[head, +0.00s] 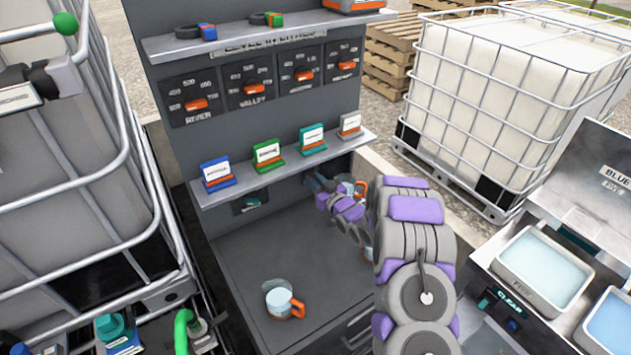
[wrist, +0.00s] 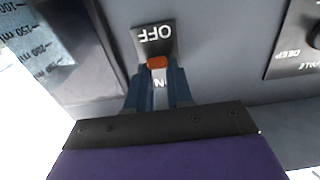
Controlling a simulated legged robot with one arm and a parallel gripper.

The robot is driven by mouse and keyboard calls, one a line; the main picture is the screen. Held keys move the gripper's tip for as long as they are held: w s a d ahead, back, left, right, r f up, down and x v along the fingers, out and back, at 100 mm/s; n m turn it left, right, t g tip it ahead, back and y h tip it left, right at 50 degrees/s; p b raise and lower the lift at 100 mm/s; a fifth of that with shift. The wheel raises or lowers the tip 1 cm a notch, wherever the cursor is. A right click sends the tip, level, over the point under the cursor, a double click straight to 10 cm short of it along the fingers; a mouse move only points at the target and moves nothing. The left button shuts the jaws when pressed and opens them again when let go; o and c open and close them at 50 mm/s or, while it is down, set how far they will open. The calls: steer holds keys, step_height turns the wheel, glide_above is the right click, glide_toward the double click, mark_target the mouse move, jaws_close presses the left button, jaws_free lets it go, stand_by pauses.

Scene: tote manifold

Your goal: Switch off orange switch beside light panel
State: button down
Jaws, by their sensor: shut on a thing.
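The orange switch (wrist: 157,62) shows in the wrist view on a dark plate on the grey panel. The plate reads OFF, upside down in this view, above the orange tip, and a partly hidden N shows below it. My gripper (wrist: 157,82) has its blue fingers closed around the switch lever, with the orange tip showing at their ends. In the head view my gripper (head: 316,183) is under the lower shelf, against the back panel, and the switch is hidden there. I cannot make out which part is the light panel.
A dark plate with a knob and the word DEEP (wrist: 292,55) is right of the switch. A graduated clear jug (wrist: 38,45) is at left. An orange-handled jug (head: 280,302) stands on the grey counter (head: 245,255). The lower shelf (head: 285,165) with several coloured labelled blocks overhangs my gripper.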

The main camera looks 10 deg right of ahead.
steer(key=shift+f, duration=0.25)
steer(key=c, duration=1.2)
jaws_free()
steer(key=shift+o, duration=1)
steer(key=shift+r, duration=0.1)
steer(key=shift+r, duration=0.3)
steer(key=s+r+p, duration=0.3)
steer(key=s+r, duration=0.1)
steer(key=s, duration=1.2)
steer(key=shift+r, duration=0.15)
steer(key=shift+w+d, duration=0.1)
steer(key=shift+w, duration=0.05)
